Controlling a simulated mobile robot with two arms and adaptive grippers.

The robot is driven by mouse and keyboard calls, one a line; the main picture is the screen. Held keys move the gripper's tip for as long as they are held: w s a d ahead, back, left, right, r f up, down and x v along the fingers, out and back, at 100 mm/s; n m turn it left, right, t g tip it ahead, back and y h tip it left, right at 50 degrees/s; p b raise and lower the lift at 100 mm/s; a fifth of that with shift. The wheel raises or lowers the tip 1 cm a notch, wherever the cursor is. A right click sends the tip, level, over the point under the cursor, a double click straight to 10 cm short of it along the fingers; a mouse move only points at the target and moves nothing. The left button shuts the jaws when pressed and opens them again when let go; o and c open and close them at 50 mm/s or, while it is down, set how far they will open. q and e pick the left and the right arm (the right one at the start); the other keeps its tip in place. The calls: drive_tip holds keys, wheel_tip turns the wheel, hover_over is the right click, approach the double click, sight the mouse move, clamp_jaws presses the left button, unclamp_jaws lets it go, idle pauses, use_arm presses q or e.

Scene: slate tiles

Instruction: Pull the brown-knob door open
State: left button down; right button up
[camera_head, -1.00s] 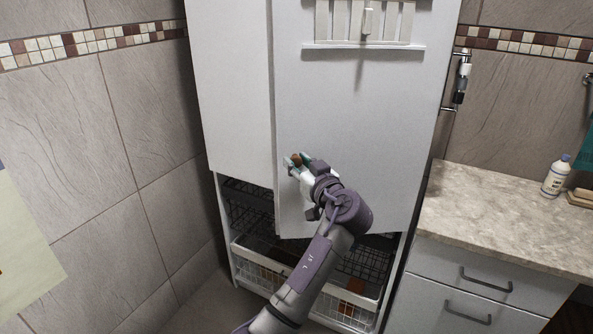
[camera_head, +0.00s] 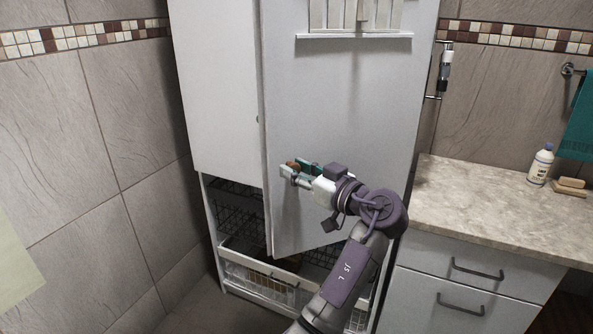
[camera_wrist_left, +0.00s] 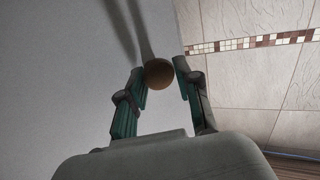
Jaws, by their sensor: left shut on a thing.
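The brown knob (camera_wrist_left: 159,73) is round and sits between the fingers of my left gripper (camera_wrist_left: 163,88) in the left wrist view. In the head view the left gripper (camera_head: 298,170) is shut on the brown knob (camera_head: 292,165), which is partly hidden by the fingers. The white door (camera_head: 345,110) that bears the knob stands a little ajar, its left edge out in front of the cabinet and its lower edge slanted. My right gripper is not in view.
A second white door (camera_head: 218,90) is beside it on the left. Wire baskets (camera_head: 258,283) fill the open space below. A stone counter (camera_head: 480,205) with a bottle (camera_head: 540,165) and soap (camera_head: 569,186) stands at the right. A tiled wall (camera_head: 115,170) is on the left.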

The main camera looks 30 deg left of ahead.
sight(284, 119)
use_arm(q)
drive_tip(key=c, duration=0.9)
unclamp_jaws()
drive_tip(key=shift+d, duration=0.1)
drive_tip(key=shift+o, duration=0.2)
wheel_tip(284, 119, up, 10)
drive_tip(key=shift+r, duration=0.1)
